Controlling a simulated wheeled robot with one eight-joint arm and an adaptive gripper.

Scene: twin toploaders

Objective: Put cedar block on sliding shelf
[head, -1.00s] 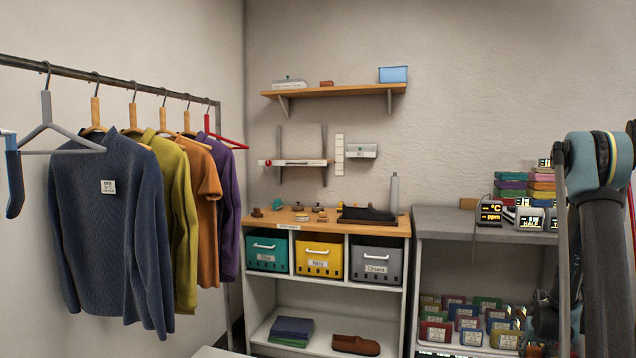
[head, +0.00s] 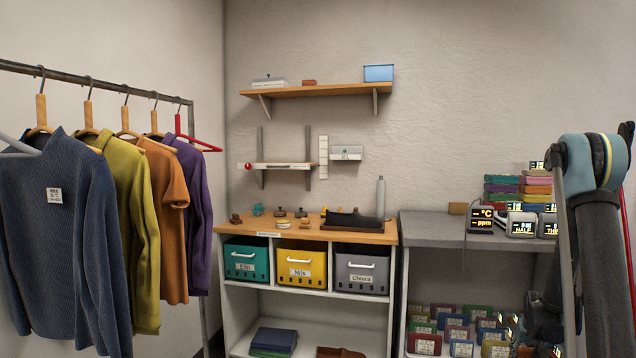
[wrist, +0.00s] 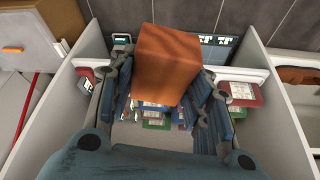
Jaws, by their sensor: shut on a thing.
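My gripper (wrist: 172,92) is shut on an orange-brown wooden block, which I take to be the cedar block (wrist: 172,60). The block stands out between the blue-grey fingers in the wrist view. In the head view my arm is at the right edge, and I cannot make out the held block there. The sliding shelf (head: 285,165) appears to be the short wooden board on two upright rails on the back wall, with a red knob at its left end. It is far to the left of my arm.
Above is a longer wall shelf (head: 330,89) with a blue box (head: 378,73). Below, a wooden-topped cabinet (head: 312,232) carries small tools and a grey bottle (head: 380,197). A grey bench (head: 430,226) stands right of it. Clothes hang on a rail (head: 95,83) at left.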

